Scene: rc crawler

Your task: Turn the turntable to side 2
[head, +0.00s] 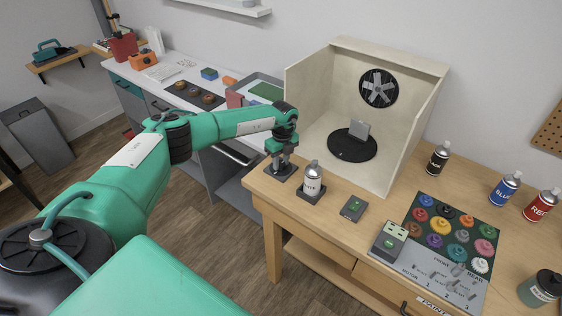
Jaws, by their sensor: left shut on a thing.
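The turntable (340,150) is a round black disc on the floor of an open cream spray booth (318,110). A grey rectangular piece (359,130) stands upright on it. I cannot read any side mark on the disc. My left gripper (281,164) points down at the table's left corner, in front of the booth. It is shut on a small part above a dark square plate (284,174); the fingers mostly hide that part. My right gripper is out of view.
A small dark box with a green mark (353,208) lies on the table. Black (438,159), blue (505,188) and red (541,204) cans and a paint board (450,240) are at right.

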